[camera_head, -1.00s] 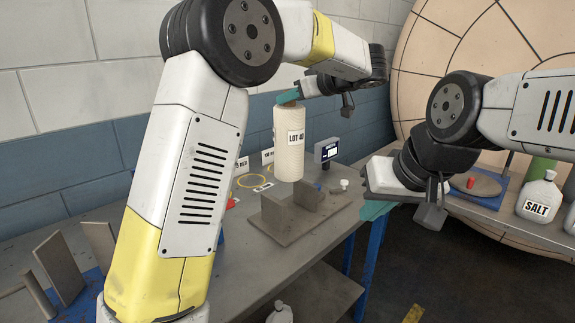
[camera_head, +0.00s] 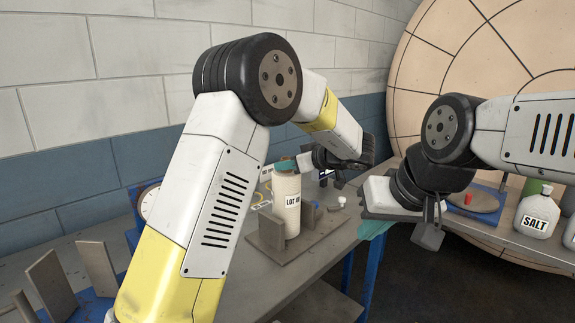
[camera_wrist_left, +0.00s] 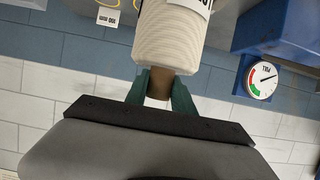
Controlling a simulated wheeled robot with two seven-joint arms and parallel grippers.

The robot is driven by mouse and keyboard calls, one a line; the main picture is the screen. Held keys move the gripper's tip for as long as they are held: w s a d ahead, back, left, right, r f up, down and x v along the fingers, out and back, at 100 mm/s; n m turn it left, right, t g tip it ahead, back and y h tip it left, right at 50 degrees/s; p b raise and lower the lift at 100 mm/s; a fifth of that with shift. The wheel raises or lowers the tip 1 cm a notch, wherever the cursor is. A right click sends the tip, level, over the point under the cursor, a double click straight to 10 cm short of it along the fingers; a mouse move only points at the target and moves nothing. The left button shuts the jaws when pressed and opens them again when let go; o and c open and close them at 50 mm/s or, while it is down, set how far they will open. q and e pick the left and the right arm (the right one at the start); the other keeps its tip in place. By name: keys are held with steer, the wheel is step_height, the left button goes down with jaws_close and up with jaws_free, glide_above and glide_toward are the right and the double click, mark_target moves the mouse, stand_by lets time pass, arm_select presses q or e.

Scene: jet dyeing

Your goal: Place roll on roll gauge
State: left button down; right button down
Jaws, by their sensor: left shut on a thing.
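The roll (camera_head: 287,212) is a cream upright cylinder with a "LOT 40" label. My left gripper (camera_head: 288,165) is shut on its top end. In the left wrist view the teal fingers (camera_wrist_left: 159,94) close on the brown core (camera_wrist_left: 158,80) sticking out of the roll (camera_wrist_left: 170,42). The roll gauge (camera_head: 318,233) is a grey-brown base with upright plates on the table. The roll's lower end is among the plates, partly hidden by the front one; I cannot tell whether it touches the base. My right gripper (camera_head: 375,229) hangs at the table's right edge; its jaw opening is unclear.
Small signs and yellow rings lie behind the roll. A round dial (camera_wrist_left: 262,77) on a blue housing shows in the left wrist view. Grey plates (camera_head: 95,265) stand at the left. A white "SALT" bottle (camera_head: 537,212) stands on the right bench, with floor between.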

arm_select(q)
steer(key=c, duration=1.1)
jaws_free()
steer(key=shift+f, duration=0.1)
